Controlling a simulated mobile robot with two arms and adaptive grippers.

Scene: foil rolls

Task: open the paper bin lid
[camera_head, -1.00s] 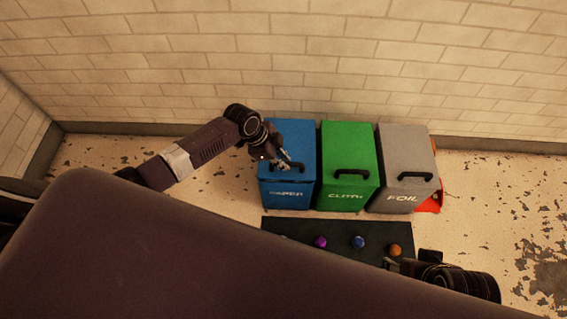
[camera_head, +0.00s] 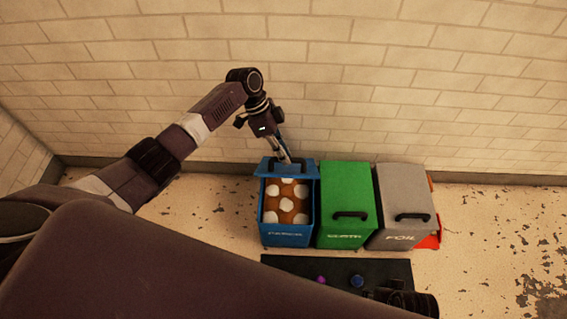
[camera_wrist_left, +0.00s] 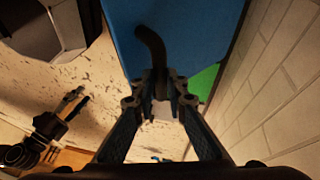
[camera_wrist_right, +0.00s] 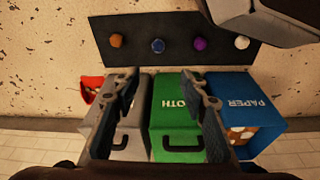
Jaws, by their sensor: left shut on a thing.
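The blue paper bin (camera_head: 287,232) stands at the left end of a row of bins. Its blue lid (camera_head: 271,169) is raised at the back, and white lumps on a brown surface show inside. My left gripper (camera_head: 296,161) is shut on the lid's dark handle at the raised edge. In the left wrist view the fingers (camera_wrist_left: 160,92) close on the curved handle (camera_wrist_left: 150,45), with the blue lid (camera_wrist_left: 185,30) beyond. My right gripper (camera_wrist_right: 158,80) is open and empty in its wrist view, above the bins. The paper bin (camera_wrist_right: 245,115) also shows there at the right.
A green cloth bin (camera_head: 345,195) and a grey foil bin (camera_head: 403,195) stand shut to the right. A red thing (camera_head: 430,241) lies beside the foil bin. A dark mat (camera_wrist_right: 180,40) with several small balls lies in front. The brick wall (camera_head: 350,90) rises behind.

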